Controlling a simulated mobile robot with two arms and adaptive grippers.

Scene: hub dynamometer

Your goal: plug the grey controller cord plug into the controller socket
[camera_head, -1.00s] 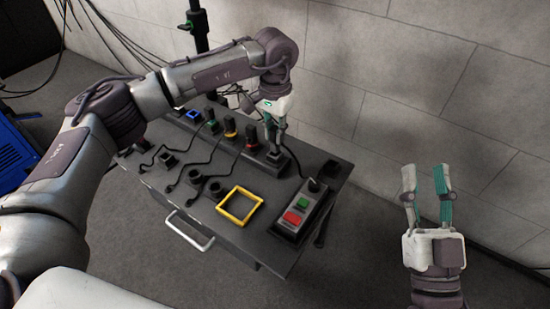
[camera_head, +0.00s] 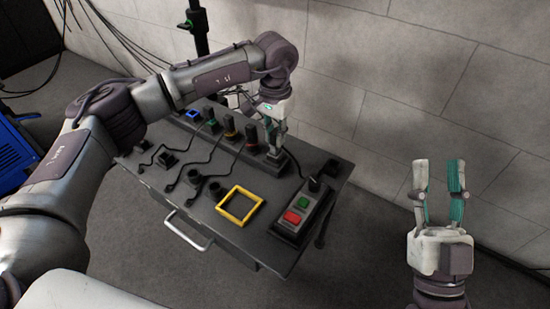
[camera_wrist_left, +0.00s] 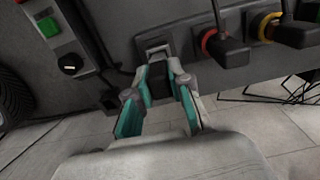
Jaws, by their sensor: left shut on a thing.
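My left gripper (camera_head: 274,143) is at the right end of the black socket strip (camera_head: 285,163) on the cart. In the left wrist view its fingers (camera_wrist_left: 162,88) are shut on a dark plug, the controller cord plug (camera_wrist_left: 158,84). The plug is right at the grey-rimmed controller socket (camera_wrist_left: 154,47); I cannot tell whether it is seated. The fingers hide part of the plug. The controller box (camera_head: 303,208), with red and green buttons and a black knob, lies to the right on the cart. My right gripper (camera_head: 440,180) is open and empty, right of the cart.
Black plugs with red (camera_head: 251,146), yellow (camera_head: 230,136), green and blue rings line the strip. A yellow square frame (camera_head: 240,205) and loose cord ends (camera_head: 195,178) lie on the cart top (camera_head: 215,235). A tiled wall stands behind.

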